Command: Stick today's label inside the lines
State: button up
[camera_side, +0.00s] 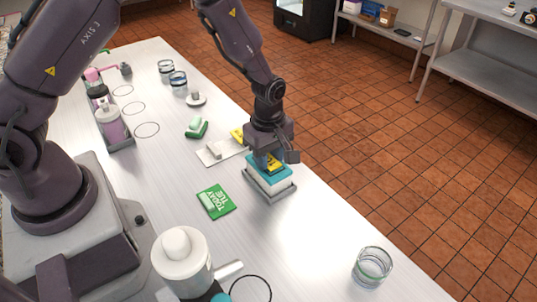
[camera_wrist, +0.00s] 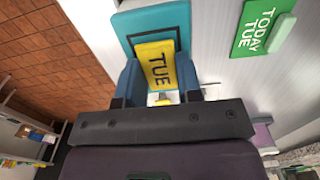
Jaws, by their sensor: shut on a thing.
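A yellow label (camera_wrist: 158,65) marked TUE is between the two blue fingers of my gripper (camera_wrist: 160,88), which is shut on it. In the side view my gripper (camera_side: 268,160) is right above a white tub with a teal lid (camera_side: 258,174). The wrist view shows the teal lid (camera_wrist: 150,20) behind the label, with a dark line partly visible around the label's upper edge. I cannot tell whether the label touches the lid. A green sign (camera_side: 216,201) reading TODAY TUE lies left of the tub; it also shows in the wrist view (camera_wrist: 258,28).
The tub stands in a grey tray (camera_side: 283,193). Behind it is a pale board (camera_side: 210,157) with another yellow piece (camera_side: 237,134). A green-handled item (camera_side: 196,127), a white jug (camera_side: 180,262) and a glass jar (camera_side: 371,267) stand on the counter. The front right counter is mostly clear.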

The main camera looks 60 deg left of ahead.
jog(key=o, duration=0.9)
notch_tip(320, 180, up, 13)
